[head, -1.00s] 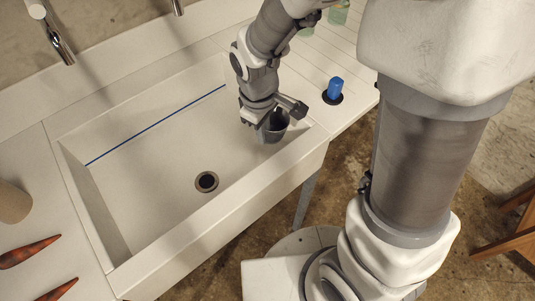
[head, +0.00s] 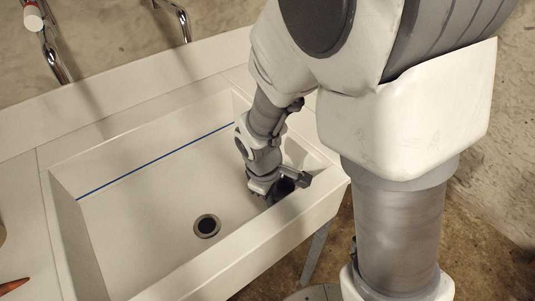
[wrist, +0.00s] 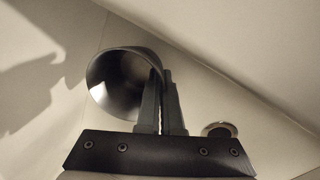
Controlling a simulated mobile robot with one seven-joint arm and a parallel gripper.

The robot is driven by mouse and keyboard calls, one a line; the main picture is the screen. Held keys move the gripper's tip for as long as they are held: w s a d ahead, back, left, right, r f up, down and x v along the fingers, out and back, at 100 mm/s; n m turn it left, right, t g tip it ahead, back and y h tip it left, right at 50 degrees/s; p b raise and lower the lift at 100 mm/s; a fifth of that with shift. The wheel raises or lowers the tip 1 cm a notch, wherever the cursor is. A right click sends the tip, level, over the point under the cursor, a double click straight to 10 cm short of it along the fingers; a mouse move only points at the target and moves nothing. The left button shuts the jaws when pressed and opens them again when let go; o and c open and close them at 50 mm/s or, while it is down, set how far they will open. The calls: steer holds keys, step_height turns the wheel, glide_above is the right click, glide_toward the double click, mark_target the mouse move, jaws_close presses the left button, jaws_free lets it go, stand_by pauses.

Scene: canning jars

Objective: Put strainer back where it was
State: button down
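The strainer appears to be a dark, round, cup-shaped thing (wrist: 122,82) with a wide mouth, left of the fingers in the wrist view. My gripper (wrist: 161,80) is shut on its wall, the two fingers close together at its right edge. In the head view my gripper (head: 276,192) is low in the right end of the white sink (head: 150,210), and the strainer (head: 284,187) is mostly hidden by it. I cannot tell if the strainer touches the sink floor. The drain (head: 207,226) is to the left and nearer the front; it also shows in the wrist view (wrist: 219,130).
Sink walls rise close around my gripper at the right end. A blue line (head: 160,160) runs along the back of the sink. Chrome taps (head: 55,52) stand behind. An orange-red carrot-like thing (head: 13,285) lies on the left counter. The sink's middle is clear.

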steer(key=shift+f, duration=0.7)
steer(key=shift+f, duration=0.15)
steer(key=c, duration=1.1)
jaws_free()
step_height(320, 180, up, 12)
steer(key=s+a+p, duration=0.1)
steer(key=p, duration=0.3)
steer(key=s+d+r+m+t, duration=0.1)
steer(key=s+d+r+m, duration=0.2)
steer(key=r, duration=0.2)
steer(key=s+d+r+m+t+y, duration=0.1)
steer(key=s+d+r+m+t, duration=0.1)
steer(key=d+r+m, duration=0.2)
steer(key=s+d+r+m+t, duration=0.1)
steer(key=s+d+r+m, duration=0.2)
steer(key=r, duration=0.3)
steer(key=shift+s+d+r+m, duration=0.3)
steer(key=shift+s+d+m, duration=0.05)
steer(key=shift+d+m, duration=0.25)
